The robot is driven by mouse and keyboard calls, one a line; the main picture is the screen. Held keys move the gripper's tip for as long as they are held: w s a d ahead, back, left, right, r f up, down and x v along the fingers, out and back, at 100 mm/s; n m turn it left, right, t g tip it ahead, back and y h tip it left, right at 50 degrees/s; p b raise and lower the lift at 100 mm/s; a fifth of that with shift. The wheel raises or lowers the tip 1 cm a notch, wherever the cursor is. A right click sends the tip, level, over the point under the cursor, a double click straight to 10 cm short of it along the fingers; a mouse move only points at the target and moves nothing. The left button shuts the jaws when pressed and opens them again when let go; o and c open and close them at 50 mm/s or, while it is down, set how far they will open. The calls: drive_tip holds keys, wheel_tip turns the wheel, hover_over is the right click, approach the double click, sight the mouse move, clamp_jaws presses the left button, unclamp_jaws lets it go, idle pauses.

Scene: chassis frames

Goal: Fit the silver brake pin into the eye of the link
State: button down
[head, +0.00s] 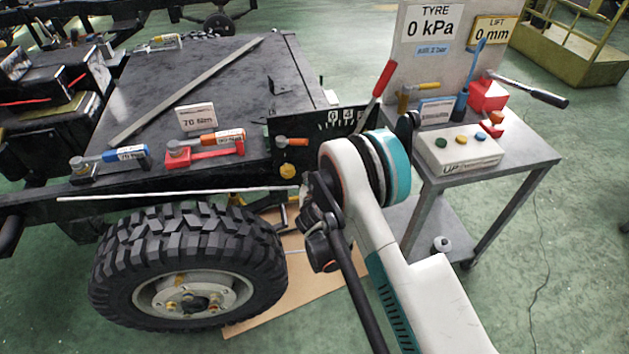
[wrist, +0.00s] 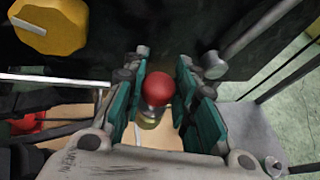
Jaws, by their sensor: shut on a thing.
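In the wrist view my gripper (wrist: 162,98) has its two teal pads on either side of a red ball knob (wrist: 160,81) with a short silver neck below it, and it is shut on this piece. I cannot tell for sure that it is the silver brake pin. In the head view my gripper (head: 318,238) is beside the chassis, right of the tyre, and what it holds is hidden. The link's eye cannot be made out. A greenish-yellow part (wrist: 149,119) shows below the knob, partly hidden by it.
The large tyre (head: 190,258) stands left of my gripper. A thin white rod (head: 180,192) runs along the chassis side. The chassis deck (head: 205,75) holds tools and cards. A grey cart (head: 525,160) stands close on the right. A yellow knob (wrist: 50,25) sits up left.

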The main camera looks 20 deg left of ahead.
drive_tip(key=shift+f, duration=0.3)
drive_tip(key=c, duration=1.2)
unclamp_jaws()
drive_tip(key=shift+r, duration=0.1)
wheel_tip(320, 180, up, 10)
drive_tip(key=shift+f, duration=0.1)
